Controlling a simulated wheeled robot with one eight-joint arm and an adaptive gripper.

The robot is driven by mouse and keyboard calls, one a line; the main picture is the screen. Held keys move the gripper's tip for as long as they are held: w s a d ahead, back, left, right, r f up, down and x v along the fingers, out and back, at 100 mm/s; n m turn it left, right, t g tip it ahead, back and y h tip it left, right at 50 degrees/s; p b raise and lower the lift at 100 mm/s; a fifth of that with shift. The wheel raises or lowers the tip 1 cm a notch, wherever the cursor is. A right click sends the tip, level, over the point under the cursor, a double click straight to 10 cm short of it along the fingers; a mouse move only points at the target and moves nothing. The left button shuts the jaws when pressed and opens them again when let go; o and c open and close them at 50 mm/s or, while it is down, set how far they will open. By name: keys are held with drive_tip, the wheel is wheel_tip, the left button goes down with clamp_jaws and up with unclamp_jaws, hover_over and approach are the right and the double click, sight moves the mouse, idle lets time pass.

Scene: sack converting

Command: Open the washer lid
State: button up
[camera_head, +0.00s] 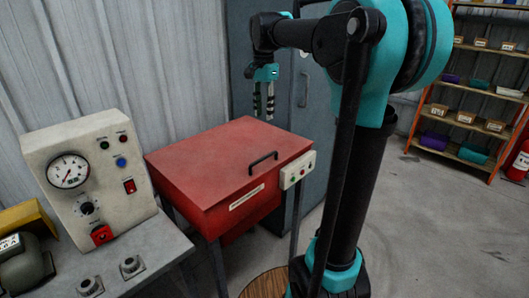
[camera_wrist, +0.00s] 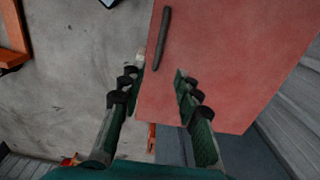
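The washer (camera_head: 240,198) is a red box on dark legs with a label on its front. Its red lid (camera_head: 205,155) looks shut and carries a black bar handle (camera_head: 263,162) near the front edge. My gripper (camera_head: 264,112) is above the back right part of the lid, pointing down, apart from the handle. In the wrist view my gripper (camera_wrist: 157,82) has its two fingers spread with nothing between them. The handle (camera_wrist: 161,38) lies on the lid (camera_wrist: 225,50), beyond the fingertips in that view.
A control box (camera_head: 298,170) with buttons is on the washer's right side. A gauge panel (camera_head: 85,180) stands on a grey bench to the left. A grey cabinet (camera_head: 308,95) is behind. Shelves (camera_head: 465,115) stand far right, with open floor (camera_head: 440,220) before them.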

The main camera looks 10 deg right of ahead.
sight(264, 156)
wheel_tip(264, 156, down, 16)
drive_tip(key=shift+f, duration=0.25)
idle(0.4)
clamp_jaws()
